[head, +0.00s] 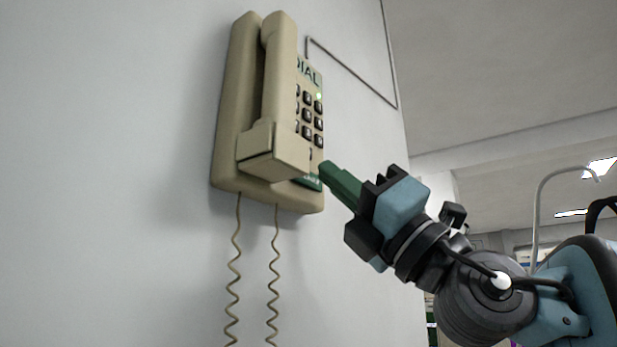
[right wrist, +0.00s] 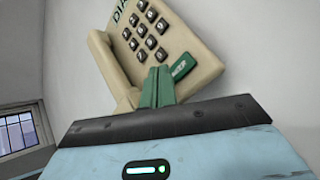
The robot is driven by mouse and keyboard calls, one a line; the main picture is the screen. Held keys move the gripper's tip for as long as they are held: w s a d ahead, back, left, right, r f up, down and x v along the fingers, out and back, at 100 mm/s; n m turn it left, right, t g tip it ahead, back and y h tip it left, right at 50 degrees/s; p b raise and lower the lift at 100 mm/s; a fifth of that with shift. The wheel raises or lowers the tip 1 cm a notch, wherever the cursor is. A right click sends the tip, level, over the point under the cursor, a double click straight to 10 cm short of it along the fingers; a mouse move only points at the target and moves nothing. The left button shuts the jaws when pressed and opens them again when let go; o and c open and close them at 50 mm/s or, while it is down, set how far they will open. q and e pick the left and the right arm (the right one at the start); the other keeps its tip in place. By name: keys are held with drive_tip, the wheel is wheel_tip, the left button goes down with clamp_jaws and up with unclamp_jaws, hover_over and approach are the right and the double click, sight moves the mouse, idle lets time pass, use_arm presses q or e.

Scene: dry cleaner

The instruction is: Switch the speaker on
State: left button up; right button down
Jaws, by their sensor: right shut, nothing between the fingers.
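A beige wall telephone (head: 230,170) hangs on the white wall, with its handset (head: 279,80) in the cradle. It has a dark keypad, the word DIAL at the top and a small lit green light (head: 319,97). A green button or label (head: 312,183) with small white lettering is at the lower right of its face, partly hidden; it also shows in the right wrist view (right wrist: 182,66). My right gripper (head: 324,171) is shut and empty. Its green fingertips (right wrist: 158,74) are close beside the green part; I cannot tell whether they touch. My left gripper is not in view.
Two coiled cords (head: 234,270) hang below the phone. A thin grey conduit (head: 350,70) runs along the wall at the upper right. The wall ends at a corner behind my right arm, with an open room beyond. A window (right wrist: 20,132) shows at the left in the right wrist view.

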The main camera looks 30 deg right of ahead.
drive_tip(key=shift+s+d+p, duration=0.1)
drive_tip(key=shift+s+d, duration=0.2)
drive_tip(key=shift+s, duration=0.5)
drive_tip(key=shift+s+d+p, duration=0.15)
drive_tip(key=shift+s+d, duration=0.2)
drive_tip(key=shift+s, duration=0.4)
drive_tip(key=shift+s+d+p, duration=0.1)
drive_tip(key=shift+s+d, duration=0.2)
drive_tip(key=shift+s, duration=0.5)
